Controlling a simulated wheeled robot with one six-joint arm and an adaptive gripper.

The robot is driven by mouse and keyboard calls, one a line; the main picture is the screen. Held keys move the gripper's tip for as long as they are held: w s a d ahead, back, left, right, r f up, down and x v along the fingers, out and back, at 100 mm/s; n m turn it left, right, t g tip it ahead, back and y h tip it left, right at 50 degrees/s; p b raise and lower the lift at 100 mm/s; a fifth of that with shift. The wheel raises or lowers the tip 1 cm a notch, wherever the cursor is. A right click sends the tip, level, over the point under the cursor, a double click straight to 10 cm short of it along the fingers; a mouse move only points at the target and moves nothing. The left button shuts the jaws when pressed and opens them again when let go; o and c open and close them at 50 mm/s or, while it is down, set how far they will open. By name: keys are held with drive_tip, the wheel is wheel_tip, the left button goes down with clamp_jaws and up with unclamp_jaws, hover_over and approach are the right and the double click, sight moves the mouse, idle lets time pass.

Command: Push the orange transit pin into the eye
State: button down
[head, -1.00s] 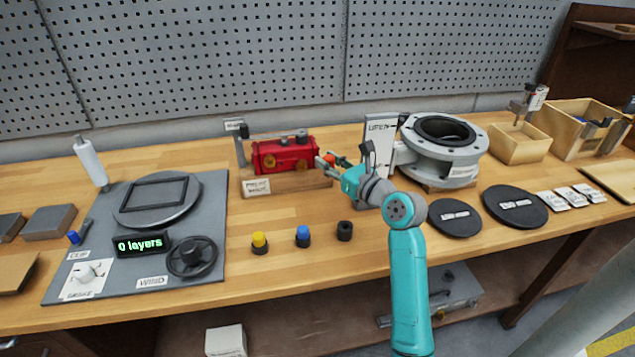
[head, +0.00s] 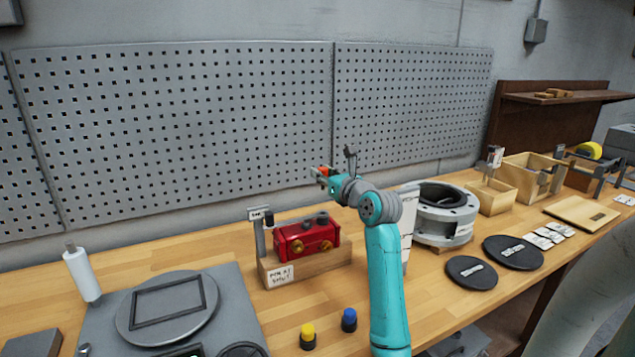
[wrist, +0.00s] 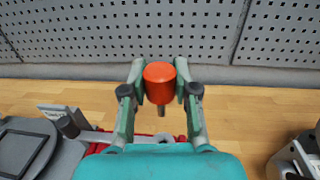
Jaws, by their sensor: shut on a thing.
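My gripper (head: 320,174) is raised above and a little right of the red actuator (head: 306,238). In the wrist view my gripper (wrist: 160,85) is shut on the orange transit pin (wrist: 160,76), whose fat orange head sits between the fingers with a thin dark shank below. The pin is clear of the bench and apart from the actuator. The red actuator sits on a wooden block on the bench, with brass-coloured fittings on its front. In the wrist view it is mostly hidden behind my gripper. I cannot make out the eye.
A small sign post (head: 260,232) stands at the actuator's left. Yellow (head: 307,336) and blue (head: 349,320) caps stand in front. The pegboard (head: 180,130) rises behind the bench.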

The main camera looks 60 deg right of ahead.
drive_tip(key=shift+f, duration=2.9)
drive_tip(key=shift+f, duration=2.1)
drive_tip(key=c, duration=0.8)
unclamp_jaws()
drive_tip(key=shift+s, duration=0.1)
drive_tip(key=v, duration=1.2)
